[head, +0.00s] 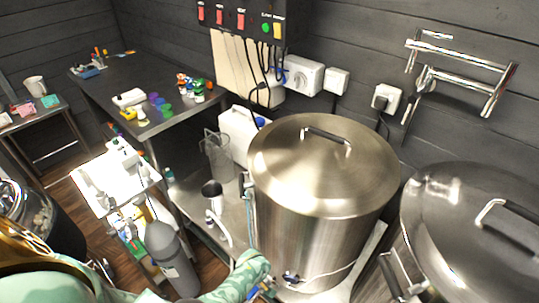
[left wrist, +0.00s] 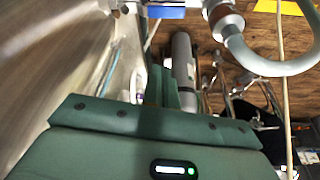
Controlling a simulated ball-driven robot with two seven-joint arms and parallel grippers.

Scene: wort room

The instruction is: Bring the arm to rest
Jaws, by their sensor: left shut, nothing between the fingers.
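My left arm in mint green comes in from the bottom left of the head view and reaches to the foot of the big steel kettle (head: 318,190). My left gripper (head: 264,288) is at the bottom edge there, small and partly cut off, close to the kettle's valve (head: 291,277). In the left wrist view my left gripper (left wrist: 168,86) shows its green body and short fingers, shut with nothing between them. The kettle wall (left wrist: 50,60) fills the left of that view. My right gripper is in neither view.
A second lidded kettle (head: 475,215) stands at right. A grey gas cylinder (head: 172,262) stands on the floor at left; it also shows in the wrist view (left wrist: 183,60). A steel bench (head: 235,215) holds a jug, a cup and a white canister (head: 238,132). A curved pipe (left wrist: 275,66) is near the gripper.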

